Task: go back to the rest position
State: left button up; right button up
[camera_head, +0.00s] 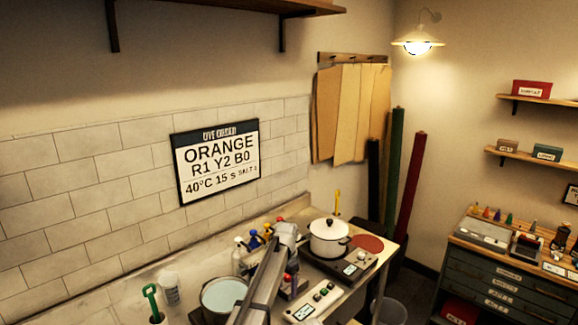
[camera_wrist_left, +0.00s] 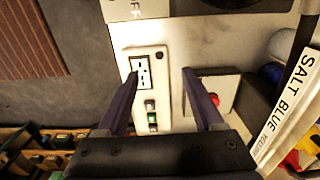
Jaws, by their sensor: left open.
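My left arm comes up from the bottom of the head view, with the left gripper (camera_head: 289,274) at its end over the worktop. In the left wrist view the two dark fingers of my left gripper (camera_wrist_left: 159,73) stand apart, with nothing between them. Beyond them lies a pale control panel (camera_wrist_left: 152,122) with a small display and a green button; I cannot tell how high the fingers are above it. My right gripper is in neither view.
A white lidded pot (camera_head: 329,238) stands on a hotplate right of my left arm. A basin of pale blue liquid (camera_head: 224,297), a clear beaker (camera_head: 169,289) and several bottles crowd its left. A label reading "SALT BLUE" (camera_wrist_left: 290,112) is close on the wrist view's right.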

pick_arm(q)
jog(key=s+a+n, duration=0.3)
jog(key=s+a, duration=0.2)
jog(key=s, duration=0.6)
jog(key=s+a+n, duration=0.3)
jog(key=s+a, duration=0.3)
jog(key=s, duration=0.4)
jog(key=s+a+n, duration=0.3)
jog(key=s+a, duration=0.2)
jog(key=s, duration=0.6)
jog(key=s+d+f+m+b, duration=0.2)
jog(key=d+f, duration=0.1)
jog(key=d, duration=0.2)
jog(key=s+d+f+m+y+b, duration=0.1)
jog(key=s+d+f+m+b, duration=0.1)
jog(key=d, duration=0.3)
jog(key=shift+s+d+f+b, duration=0.35)
jog(key=shift+d+f+b, duration=0.05)
jog(key=shift+b, duration=0.4)
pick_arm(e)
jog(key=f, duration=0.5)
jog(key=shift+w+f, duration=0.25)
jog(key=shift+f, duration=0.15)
pick_arm(q)
jog(key=shift+c, duration=0.3)
